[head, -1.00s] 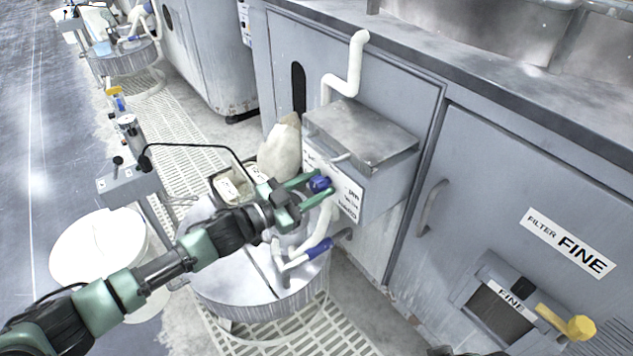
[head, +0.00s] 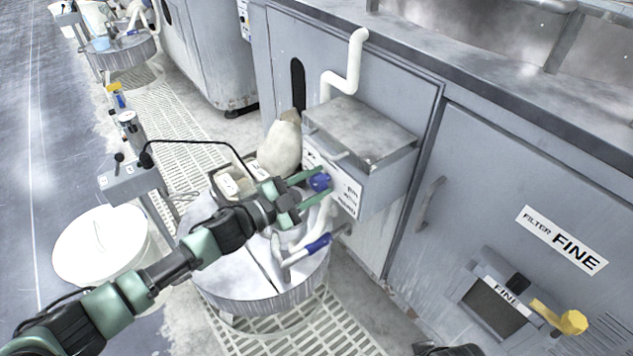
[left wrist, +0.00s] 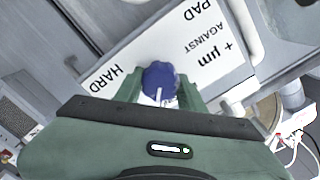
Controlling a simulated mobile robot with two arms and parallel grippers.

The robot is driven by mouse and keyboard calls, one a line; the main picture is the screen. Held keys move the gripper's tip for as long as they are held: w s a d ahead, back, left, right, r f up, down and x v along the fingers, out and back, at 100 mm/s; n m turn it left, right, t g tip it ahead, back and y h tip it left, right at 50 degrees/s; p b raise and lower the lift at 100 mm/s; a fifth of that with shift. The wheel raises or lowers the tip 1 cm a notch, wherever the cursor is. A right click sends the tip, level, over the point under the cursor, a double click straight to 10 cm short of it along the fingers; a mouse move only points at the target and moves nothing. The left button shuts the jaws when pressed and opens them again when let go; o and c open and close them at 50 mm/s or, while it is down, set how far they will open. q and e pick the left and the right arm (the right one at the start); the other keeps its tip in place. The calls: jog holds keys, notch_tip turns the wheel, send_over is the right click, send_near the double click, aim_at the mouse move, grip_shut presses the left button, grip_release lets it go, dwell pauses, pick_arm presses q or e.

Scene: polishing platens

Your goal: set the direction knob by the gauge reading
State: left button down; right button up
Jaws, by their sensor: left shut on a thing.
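The blue direction knob (head: 320,181) is on the front of a grey metal box (head: 366,178) with a white label. In the left wrist view the knob (left wrist: 160,79) shows a white pointer line running toward my gripper's palm. Label words there include HARD, AGAINST, PAD and + µm. My left gripper (head: 316,186) is shut on the knob, with a green finger at either side; it also shows in the left wrist view (left wrist: 160,92). A small round gauge (head: 127,117) stands on a post at the left; its reading is too small to tell. My right gripper is not in view.
A round platen table (head: 262,285) stands below my left arm, with a pale sack (head: 280,148) behind. A blue-handled pipe valve (head: 317,245) is close below the gripper. A yellow handle (head: 572,322) sticks out from the cabinet door at right.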

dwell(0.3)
pick_arm(q)
jog(key=c, duration=0.9)
grip_release()
jog(key=shift+o, duration=0.2)
jog(key=shift+a, duration=0.1)
jog(key=shift+s+a, duration=0.25)
jog(key=p+v, duration=0.1)
jog(key=v, duration=0.6)
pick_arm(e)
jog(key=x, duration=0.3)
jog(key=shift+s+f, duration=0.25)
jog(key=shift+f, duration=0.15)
pick_arm(q)
jog(key=shift+d+f, duration=0.1)
